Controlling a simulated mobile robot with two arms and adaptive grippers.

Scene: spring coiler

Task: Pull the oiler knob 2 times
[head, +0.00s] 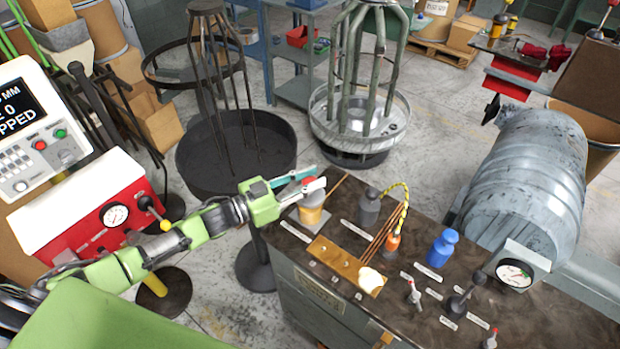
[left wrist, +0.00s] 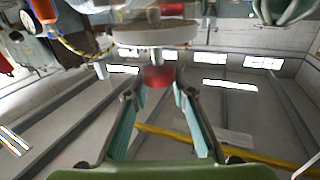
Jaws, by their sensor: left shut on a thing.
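The oiler (head: 311,207) is an amber jar with a grey top, standing at the left back corner of the dark bench top. Its red knob (head: 307,180) sits at the top, between the fingers of my left gripper (head: 302,185). In the left wrist view the red knob (left wrist: 158,76) shows between the tips of my left gripper (left wrist: 157,92), below a pale round disc (left wrist: 152,34). My left gripper is shut on the knob; the finger contact itself is hard to make out. My right gripper is in neither view.
A red panel with a gauge (head: 115,215) stands at left. A dark round stand (head: 235,145) is behind my left arm.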

